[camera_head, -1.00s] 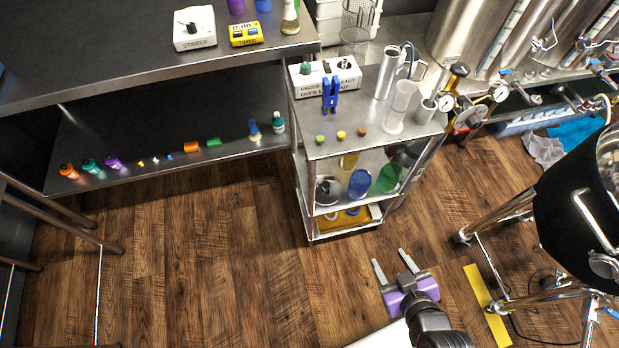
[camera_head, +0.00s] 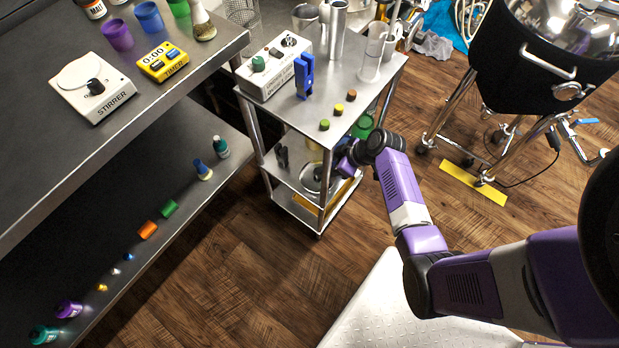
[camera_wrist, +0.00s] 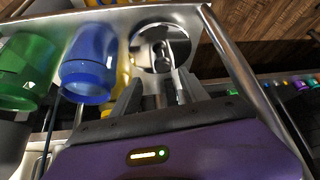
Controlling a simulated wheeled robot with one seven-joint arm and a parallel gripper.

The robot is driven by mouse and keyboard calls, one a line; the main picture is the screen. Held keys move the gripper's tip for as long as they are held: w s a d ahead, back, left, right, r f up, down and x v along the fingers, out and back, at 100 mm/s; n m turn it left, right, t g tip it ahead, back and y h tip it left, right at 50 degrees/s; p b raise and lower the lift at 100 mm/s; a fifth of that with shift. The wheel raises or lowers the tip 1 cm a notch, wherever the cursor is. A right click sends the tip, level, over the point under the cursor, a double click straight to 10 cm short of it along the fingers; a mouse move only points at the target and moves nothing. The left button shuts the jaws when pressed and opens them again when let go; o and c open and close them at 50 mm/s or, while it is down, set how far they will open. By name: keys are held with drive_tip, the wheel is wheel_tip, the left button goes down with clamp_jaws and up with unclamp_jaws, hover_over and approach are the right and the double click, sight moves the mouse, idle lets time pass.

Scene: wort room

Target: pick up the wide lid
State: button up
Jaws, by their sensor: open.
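The wide lid is a round, shiny steel lid (camera_wrist: 149,36) with a dark handle in its middle. It lies on the cart's middle shelf, near the upper middle of the wrist view. In the head view the lid (camera_head: 311,177) is partly hidden behind a cart post and my arm. My gripper (camera_wrist: 158,82) is open, its two fingers pointing at the lid from its near side. The fingertips are close to the lid's near edge. Whether they touch it I cannot tell. In the head view my gripper is largely hidden by my wrist and the cart top.
A blue cup (camera_wrist: 88,72) and a green cup (camera_wrist: 25,70) stand left of the lid in the wrist view. The steel cart (camera_head: 316,117) carries a white device (camera_head: 275,66) and a blue clip stand (camera_head: 304,76). A shelved bench (camera_head: 150,190) stands left; floor between is clear.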

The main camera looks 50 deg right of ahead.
sight(319, 171)
drive_tip(key=x, duration=0.2)
drive_tip(key=b+x, duration=0.1)
drive_tip(key=x, duration=0.4)
drive_tip(key=shift+a+f, duration=0.2)
drive_tip(key=shift+a, duration=0.1)
drive_tip(key=shift+c, duration=0.2)
clamp_jaws()
